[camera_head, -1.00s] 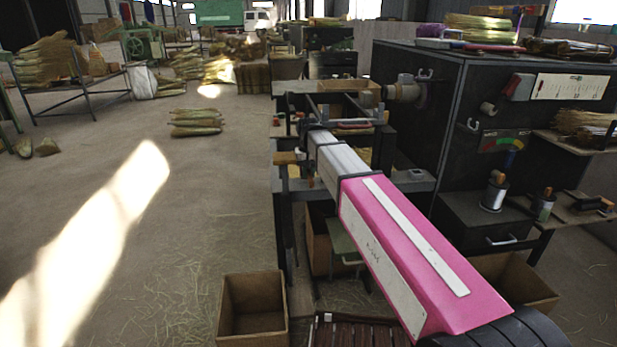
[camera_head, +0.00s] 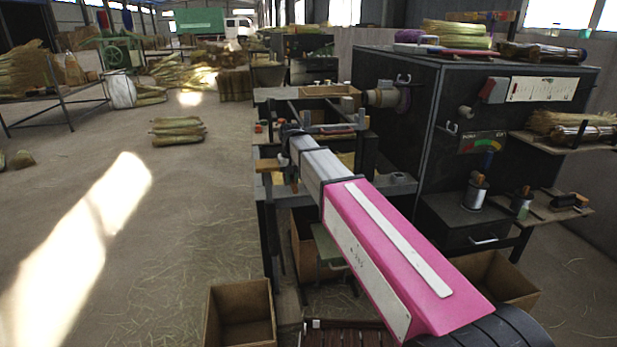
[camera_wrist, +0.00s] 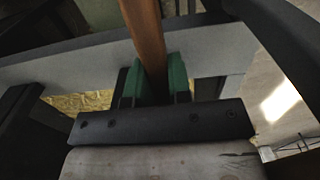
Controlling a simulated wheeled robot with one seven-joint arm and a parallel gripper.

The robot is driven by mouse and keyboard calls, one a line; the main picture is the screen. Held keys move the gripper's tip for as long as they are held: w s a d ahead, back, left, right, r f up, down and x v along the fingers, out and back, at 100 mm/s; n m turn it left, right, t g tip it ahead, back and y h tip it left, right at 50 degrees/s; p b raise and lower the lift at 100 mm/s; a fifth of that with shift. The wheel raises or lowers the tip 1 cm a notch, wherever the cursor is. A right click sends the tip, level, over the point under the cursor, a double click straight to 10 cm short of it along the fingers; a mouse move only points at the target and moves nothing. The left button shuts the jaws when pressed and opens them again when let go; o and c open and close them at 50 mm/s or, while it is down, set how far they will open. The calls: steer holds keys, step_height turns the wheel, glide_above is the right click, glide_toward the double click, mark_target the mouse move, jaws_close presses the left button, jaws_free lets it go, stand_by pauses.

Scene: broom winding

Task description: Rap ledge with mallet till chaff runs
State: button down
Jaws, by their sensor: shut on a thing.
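My gripper (camera_wrist: 154,82) has green fingers shut on a brown wooden handle (camera_wrist: 143,28) in the wrist view. I take this to be the mallet's handle; its head is not clearly seen. A pale grey flat ledge (camera_wrist: 218,52) runs across behind the fingers. I cannot tell whether the mallet touches it. Yellow chaff (camera_wrist: 80,102) shows below the ledge. In the head view my gripper (camera_head: 291,132) is small at the end of my pink and grey arm, over the dark bench. An orange-brown wooden piece (camera_head: 268,165) shows just left of it.
A large dark cabinet (camera_head: 395,130) with a coloured gauge (camera_head: 483,142) stands right of my arm. An open cardboard box (camera_head: 240,315) sits on the floor in front of the bench. Straw bundles (camera_head: 178,132) lie on the left floor, which is mostly clear.

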step_height(320, 180, up, 8)
steer(key=shift+f, duration=1.5)
steer(key=shift+f, duration=2.7)
steer(key=shift+s, duration=0.15)
